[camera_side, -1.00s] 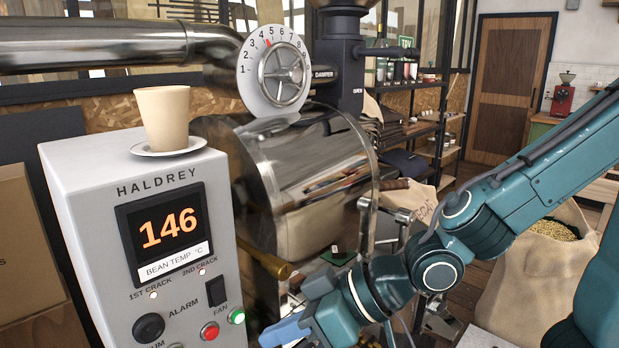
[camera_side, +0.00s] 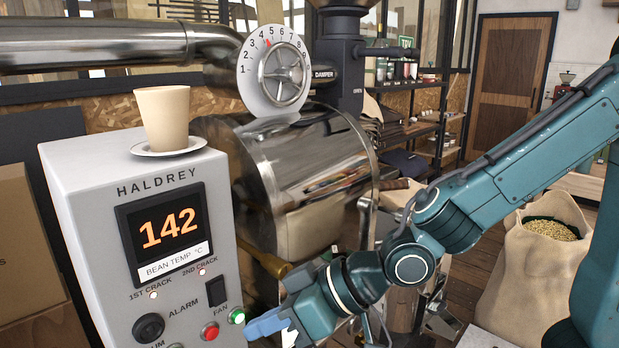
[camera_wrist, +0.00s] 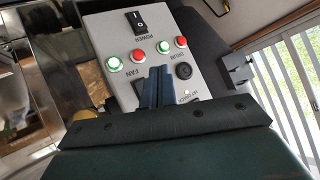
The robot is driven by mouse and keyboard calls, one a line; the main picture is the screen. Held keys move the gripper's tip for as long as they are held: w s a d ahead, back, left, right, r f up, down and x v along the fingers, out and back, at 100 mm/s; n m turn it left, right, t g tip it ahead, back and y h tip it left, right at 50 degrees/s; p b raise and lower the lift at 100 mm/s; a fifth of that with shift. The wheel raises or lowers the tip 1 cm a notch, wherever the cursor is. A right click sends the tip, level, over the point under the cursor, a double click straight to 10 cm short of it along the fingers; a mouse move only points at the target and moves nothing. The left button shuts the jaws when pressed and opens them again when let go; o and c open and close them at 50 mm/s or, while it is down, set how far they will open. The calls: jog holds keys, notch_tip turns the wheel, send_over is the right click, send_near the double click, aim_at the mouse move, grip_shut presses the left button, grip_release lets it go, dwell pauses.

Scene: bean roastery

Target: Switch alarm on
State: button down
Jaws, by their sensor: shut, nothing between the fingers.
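A black rocker switch (camera_side: 216,291) is on the grey control panel (camera_side: 85,240) in the side view, at the right end of the ALARM label. Which way it is set is too small to tell. In the wrist view, part of the switch (camera_wrist: 112,91) shows left of my fingers. My gripper (camera_side: 254,327) is right of the panel in the side view, low beside the green FAN button (camera_side: 236,316). In the wrist view, its blue fingers (camera_wrist: 157,74) are together and empty over the panel, hiding the label area. I cannot tell whether they touch it.
A black knob (camera_side: 149,327) and a red button (camera_side: 209,330) are close to the switch. A cup (camera_side: 163,118) on a saucer (camera_side: 140,150) stands on top of the cabinet. The roaster drum (camera_side: 300,185) is behind. A POWER rocker (camera_wrist: 135,20) shows in the wrist view.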

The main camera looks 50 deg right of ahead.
jog(key=shift+w+f, duration=0.2)
jog(key=shift+w, duration=1.3)
jog(key=shift+w+f, duration=0.15)
jog(key=shift+w, duration=1.3)
jog(key=shift+w+f, duration=0.1)
jog(key=shift+w, duration=0.6)
dwell(0.6)
jog(key=shift+s, duration=0.1)
dwell(0.3)
jog(key=shift+s, duration=0.65)
jog(key=shift+s, duration=0.1)
jog(key=shift+s+r, duration=0.2)
jog(key=shift+s, duration=1)
jog(key=shift+s+r, duration=0.2)
jog(key=shift+s, duration=1)
